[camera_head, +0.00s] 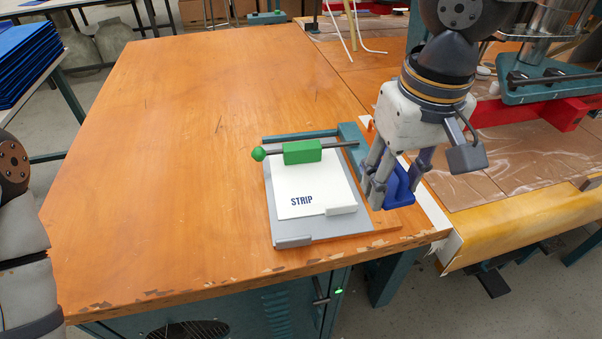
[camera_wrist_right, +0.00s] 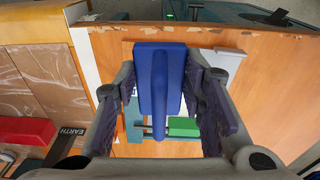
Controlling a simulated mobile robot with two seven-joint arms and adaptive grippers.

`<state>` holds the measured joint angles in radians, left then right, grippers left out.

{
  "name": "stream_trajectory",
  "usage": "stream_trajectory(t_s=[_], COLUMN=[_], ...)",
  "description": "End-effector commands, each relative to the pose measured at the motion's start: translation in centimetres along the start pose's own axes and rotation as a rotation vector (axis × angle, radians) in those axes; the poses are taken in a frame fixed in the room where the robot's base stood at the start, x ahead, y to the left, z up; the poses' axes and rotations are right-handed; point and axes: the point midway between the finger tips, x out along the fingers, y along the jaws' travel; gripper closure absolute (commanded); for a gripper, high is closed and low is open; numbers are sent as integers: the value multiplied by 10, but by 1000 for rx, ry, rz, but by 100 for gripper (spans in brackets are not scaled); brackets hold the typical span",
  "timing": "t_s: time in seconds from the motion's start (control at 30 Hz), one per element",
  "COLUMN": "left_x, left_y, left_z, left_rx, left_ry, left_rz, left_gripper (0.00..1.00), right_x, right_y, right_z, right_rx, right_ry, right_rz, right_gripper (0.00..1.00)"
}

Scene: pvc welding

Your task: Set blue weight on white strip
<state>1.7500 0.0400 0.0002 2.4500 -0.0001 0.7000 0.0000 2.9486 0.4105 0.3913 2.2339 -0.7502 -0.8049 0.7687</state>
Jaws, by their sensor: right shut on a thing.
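The blue weight (camera_head: 403,194) is in my right gripper (camera_head: 392,192), at the right of the grey board. In the right wrist view the weight (camera_wrist_right: 160,72) is a blue plate with a raised lengthwise ridge, between the two fingers (camera_wrist_right: 160,110). The gripper is shut on it; the exact contact is partly hidden. The white strip (camera_head: 305,183), printed STRIP, lies on the grey board (camera_head: 330,230), left of the gripper. My left arm shows at the left edge; its gripper is out of view.
A green block (camera_head: 303,152) on a rod with a green knob (camera_head: 258,154) crosses the strip's far end. A teal bracket (camera_head: 352,140) stands at the board's far right. The wooden table (camera_head: 180,150) is clear at left.

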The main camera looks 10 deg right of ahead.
Motion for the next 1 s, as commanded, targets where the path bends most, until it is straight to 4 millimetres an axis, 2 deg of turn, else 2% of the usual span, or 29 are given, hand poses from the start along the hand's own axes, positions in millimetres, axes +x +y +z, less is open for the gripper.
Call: stream_trajectory(t_s=[0.13,0.33,0.47,0.73,0.9,1.0], left_x=[0,1,5,15,18,17], left_y=[0,0,0,-1,-1,-1], left_z=[0,1,4,13,15,15], left_rx=[0,0,0,0,-1,0], left_ry=[0,-3,-20,-55,-65,-63], left_rz=[0,0,-1,-2,-3,-3], left_gripper=[69,69,69,69,69,69], right_x=[10,46,80,108,135,135], right_y=[-8,-41,-52,-63,-63,-63], right_z=[-25,-77,-94,-111,-108,-108], right_rx=[6,4,5,5,5,6], right_ry=[27,21,17,18,21,24], right_rz=[16,5,5,5,7,7], right_gripper=[100,100,100,100,100,100])
